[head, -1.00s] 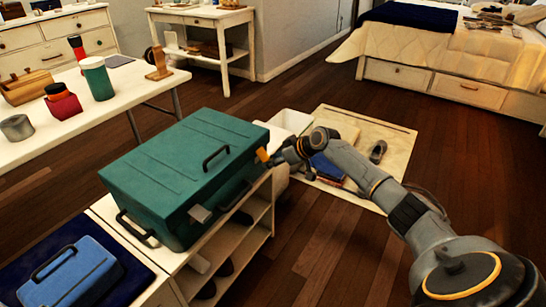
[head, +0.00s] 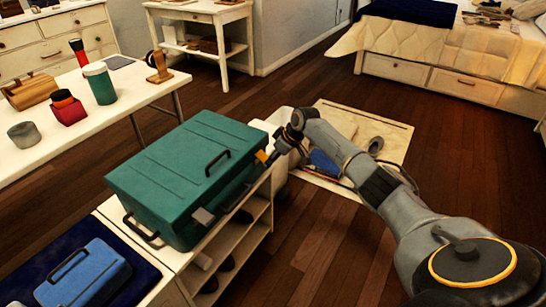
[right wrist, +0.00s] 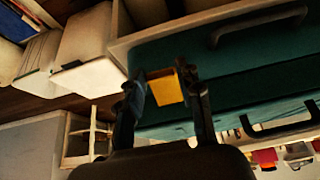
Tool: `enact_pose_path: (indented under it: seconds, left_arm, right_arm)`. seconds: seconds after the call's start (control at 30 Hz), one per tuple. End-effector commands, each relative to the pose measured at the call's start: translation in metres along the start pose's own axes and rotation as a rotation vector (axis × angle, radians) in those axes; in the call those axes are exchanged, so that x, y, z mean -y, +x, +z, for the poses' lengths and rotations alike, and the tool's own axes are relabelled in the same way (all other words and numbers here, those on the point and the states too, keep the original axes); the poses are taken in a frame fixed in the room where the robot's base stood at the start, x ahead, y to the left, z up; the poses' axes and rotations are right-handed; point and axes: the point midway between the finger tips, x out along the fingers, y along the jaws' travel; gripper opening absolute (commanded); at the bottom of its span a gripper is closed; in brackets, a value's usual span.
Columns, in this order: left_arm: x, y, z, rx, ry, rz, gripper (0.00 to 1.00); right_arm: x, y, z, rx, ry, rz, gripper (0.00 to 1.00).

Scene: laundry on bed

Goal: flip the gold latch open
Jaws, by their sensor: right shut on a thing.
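The teal case (head: 185,170) lies with its lid down on the white shelf unit. The gold latch (head: 262,155) is on its side near the right end. In the right wrist view the gold latch (right wrist: 167,89) is a yellow plate between my two dark fingers. My right gripper (head: 268,158) is at that latch, shut on it; it also shows in the right wrist view (right wrist: 166,82). A grey latch (head: 202,216) sits on the same side, nearer the front. Whether the gold latch is tilted is hard to tell. My left gripper is out of view.
The white shelf unit (head: 262,212) under the case has open compartments. A blue case (head: 84,275) lies on dark cloth at front left. A white table (head: 150,95) with cups stands behind. Floor at right is open beyond my arm.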

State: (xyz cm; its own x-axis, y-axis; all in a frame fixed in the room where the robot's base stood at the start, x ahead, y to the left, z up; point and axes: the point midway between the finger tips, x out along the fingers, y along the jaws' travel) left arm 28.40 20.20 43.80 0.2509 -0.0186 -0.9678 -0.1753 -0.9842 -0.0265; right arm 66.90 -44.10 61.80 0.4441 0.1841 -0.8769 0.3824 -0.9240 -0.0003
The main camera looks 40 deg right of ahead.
Motion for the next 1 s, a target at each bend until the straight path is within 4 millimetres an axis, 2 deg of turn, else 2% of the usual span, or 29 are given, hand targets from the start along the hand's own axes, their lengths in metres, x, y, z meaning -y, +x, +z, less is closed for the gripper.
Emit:
enact_pose_path:
  seconds: [0.13, 0.3, 0.63, 1.0]
  left_arm:
    - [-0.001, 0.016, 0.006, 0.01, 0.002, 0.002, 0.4]
    - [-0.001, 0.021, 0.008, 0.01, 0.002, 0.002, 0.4]
    - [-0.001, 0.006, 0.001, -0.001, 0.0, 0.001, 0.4]
    - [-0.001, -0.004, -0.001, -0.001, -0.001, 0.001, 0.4]
  right_arm:
    - [0.0, -0.006, -0.007, 0.072, 0.001, 0.0, 0.04]
    - [0.0, -0.009, -0.01, 0.161, 0.001, 0.001, 0.04]
    - [0.001, -0.014, -0.014, 0.292, 0.0, 0.0, 0.04]
    - [0.001, -0.016, -0.015, 0.34, -0.002, 0.0, 0.04]
